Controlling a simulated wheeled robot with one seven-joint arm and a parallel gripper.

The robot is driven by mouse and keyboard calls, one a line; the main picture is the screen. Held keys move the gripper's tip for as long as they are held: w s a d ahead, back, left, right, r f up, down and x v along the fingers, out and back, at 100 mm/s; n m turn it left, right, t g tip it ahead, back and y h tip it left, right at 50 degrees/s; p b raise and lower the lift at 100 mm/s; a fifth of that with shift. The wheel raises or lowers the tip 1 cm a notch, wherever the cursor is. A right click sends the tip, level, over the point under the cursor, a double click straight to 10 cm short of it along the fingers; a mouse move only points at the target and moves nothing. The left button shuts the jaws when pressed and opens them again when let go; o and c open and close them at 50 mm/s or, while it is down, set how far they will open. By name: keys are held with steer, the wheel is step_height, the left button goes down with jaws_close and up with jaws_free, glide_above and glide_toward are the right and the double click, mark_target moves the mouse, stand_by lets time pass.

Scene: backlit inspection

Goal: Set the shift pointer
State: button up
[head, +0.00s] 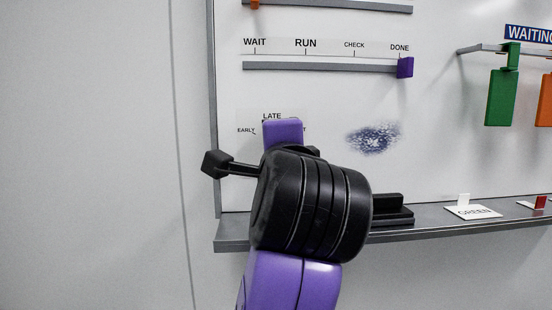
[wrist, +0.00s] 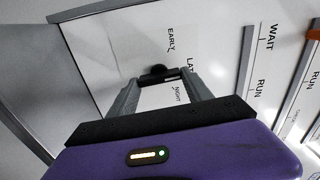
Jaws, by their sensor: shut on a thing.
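The shift pointer (wrist: 158,71) is a small dark piece with a round dark end, in the middle of the wrist view. The two grey fingers of my gripper (wrist: 160,80) are shut on it at their tips. Around it on the white board are the printed words EARLY (wrist: 171,40), LATE (wrist: 190,64) and NIGHT (wrist: 180,95). I cannot tell for sure which word the pointer is turned to.
Above is a grey slider rail (head: 320,66) with a purple slider (head: 405,67) at DONE. A ledge (head: 440,232) below holds a black eraser-like block (head: 392,209) and a GREEN card (head: 473,212). Green (head: 501,98) and orange (head: 545,100) tags hang at right. A blue smudge (head: 373,138) marks the board.

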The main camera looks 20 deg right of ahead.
steer(key=shift+d+m, duration=0.1)
steer(key=shift+m, duration=0.3)
steer(key=o, duration=1.4)
steer(key=shift+c, duration=0.2)
steer(key=shift+s, duration=0.15)
steer(key=b+v, duration=0.1)
steer(key=v, duration=0.6)
steer(key=shift+s+b, duration=0.3)
steer(key=shift+b, duration=0.05)
